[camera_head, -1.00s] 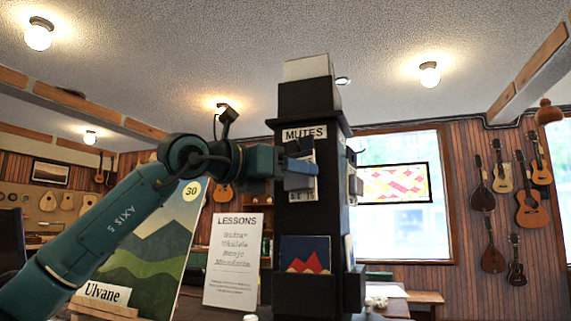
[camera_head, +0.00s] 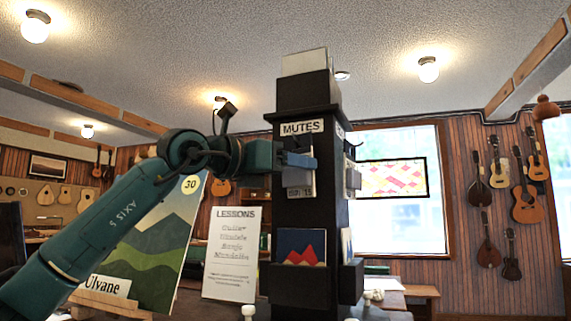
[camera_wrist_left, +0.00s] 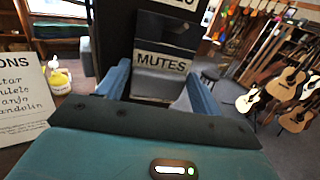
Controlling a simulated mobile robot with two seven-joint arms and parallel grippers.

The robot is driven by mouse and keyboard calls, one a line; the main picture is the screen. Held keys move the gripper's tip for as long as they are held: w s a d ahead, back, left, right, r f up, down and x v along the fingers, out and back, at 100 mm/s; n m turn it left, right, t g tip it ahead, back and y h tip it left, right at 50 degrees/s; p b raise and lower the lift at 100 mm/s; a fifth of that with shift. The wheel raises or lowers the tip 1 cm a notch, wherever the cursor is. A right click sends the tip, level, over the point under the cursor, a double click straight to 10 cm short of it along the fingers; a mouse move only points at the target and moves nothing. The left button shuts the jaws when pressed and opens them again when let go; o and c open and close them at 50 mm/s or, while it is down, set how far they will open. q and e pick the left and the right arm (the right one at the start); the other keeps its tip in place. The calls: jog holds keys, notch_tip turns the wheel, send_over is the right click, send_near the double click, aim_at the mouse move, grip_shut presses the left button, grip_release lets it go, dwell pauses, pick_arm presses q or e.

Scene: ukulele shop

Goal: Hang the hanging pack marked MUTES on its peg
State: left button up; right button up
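The grey pack (camera_head: 300,178) is at the front face of the dark display column, below the column's MUTES sign (camera_head: 302,127). In the left wrist view the pack, with a white MUTES label (camera_wrist_left: 162,62), is between my blue fingers. My left gripper (camera_head: 303,160) reaches in from the left across the pack's upper part. Its fingers (camera_wrist_left: 158,80) stand apart, one on each side of the pack. The peg is hidden, so I cannot tell whether the pack hangs on it. My right gripper is out of view.
The dark column (camera_head: 287,222) holds other packs (camera_head: 353,178) on its right face and a mountain card (camera_head: 302,247) below. A LESSONS sign (camera_head: 232,255) and a landscape picture (camera_head: 150,250) stand to the left. Instruments hang on the right wall.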

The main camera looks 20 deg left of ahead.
pick_arm(q)
jog(key=o, duration=0.4)
jog(key=shift+w+d+f, duration=0.15)
jog(key=shift+w+f, duration=0.25)
jog(key=shift+f, duration=0.1)
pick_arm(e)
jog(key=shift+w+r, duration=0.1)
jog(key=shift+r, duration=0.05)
pick_arm(q)
jog(key=shift+s+a, duration=0.25)
jog(key=shift+s, duration=0.15)
jog(key=b+v, duration=0.1)
jog(key=v, duration=1.1)
jog(key=shift+s+a+r+b, duration=0.25)
jog(key=shift+r+b, duration=0.1)
jog(key=shift+r, duration=0.05)
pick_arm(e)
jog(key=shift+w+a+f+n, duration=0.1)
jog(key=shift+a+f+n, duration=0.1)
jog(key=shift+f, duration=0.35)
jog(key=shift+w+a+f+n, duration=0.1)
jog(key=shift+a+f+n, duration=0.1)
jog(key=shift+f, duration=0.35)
